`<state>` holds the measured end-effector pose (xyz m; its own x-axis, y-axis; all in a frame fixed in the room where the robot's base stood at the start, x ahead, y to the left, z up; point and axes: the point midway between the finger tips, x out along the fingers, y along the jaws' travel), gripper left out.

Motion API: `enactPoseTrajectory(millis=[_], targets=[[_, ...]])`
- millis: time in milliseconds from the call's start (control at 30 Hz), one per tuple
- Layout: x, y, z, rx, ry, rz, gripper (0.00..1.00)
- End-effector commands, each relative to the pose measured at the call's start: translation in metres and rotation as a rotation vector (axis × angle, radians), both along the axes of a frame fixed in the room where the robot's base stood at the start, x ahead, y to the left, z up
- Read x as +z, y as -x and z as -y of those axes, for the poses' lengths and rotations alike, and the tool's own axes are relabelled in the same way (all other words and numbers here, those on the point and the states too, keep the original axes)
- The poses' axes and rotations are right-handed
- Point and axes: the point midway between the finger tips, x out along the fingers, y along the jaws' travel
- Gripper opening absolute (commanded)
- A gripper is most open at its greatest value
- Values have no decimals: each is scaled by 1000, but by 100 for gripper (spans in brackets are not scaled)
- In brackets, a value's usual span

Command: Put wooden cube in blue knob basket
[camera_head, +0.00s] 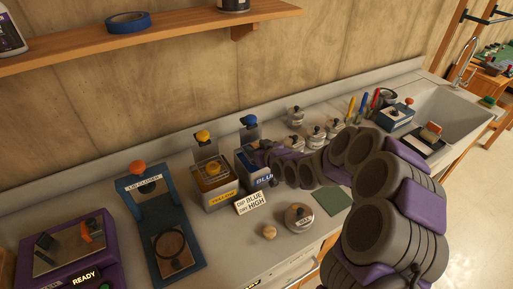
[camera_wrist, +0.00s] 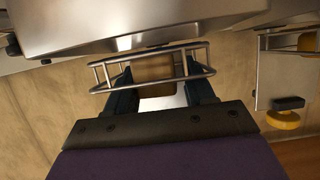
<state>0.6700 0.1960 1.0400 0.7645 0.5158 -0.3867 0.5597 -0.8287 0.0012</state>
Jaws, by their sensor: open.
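The blue station (camera_head: 249,161) with a blue knob and a "BLUE" label stands on the counter, left of centre in the head view. My gripper (camera_head: 264,152) is right at its right side, its fingers too small to make out there. In the wrist view my gripper (camera_wrist: 150,92) has its two dark fingers apart, just at a wire basket (camera_wrist: 103,76). A brown block-like shape (camera_wrist: 155,70) shows between the fingers behind the wires; it looks like the wooden cube, but I cannot tell whether it lies inside the basket. The basket's inside is hidden in the head view.
The yellow station (camera_head: 216,190) stands close on the left; its yellow knob (camera_wrist: 284,120) shows in the wrist view. A sign (camera_head: 251,202), a small round wooden piece (camera_head: 269,232) and a lidded tin (camera_head: 299,217) are in front. Several tins stand behind my arm.

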Motion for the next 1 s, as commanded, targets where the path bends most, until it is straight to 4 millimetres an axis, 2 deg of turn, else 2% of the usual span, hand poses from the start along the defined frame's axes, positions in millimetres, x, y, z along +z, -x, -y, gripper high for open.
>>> enactPoseTrajectory(millis=[267,600,800,1000], targets=[[13,23,17,-1,0,-1,55],[37,71,49,-1,1,-1,55],[45,87,59,0,0,-1,55],[46,91,61,1,0,-1,55]])
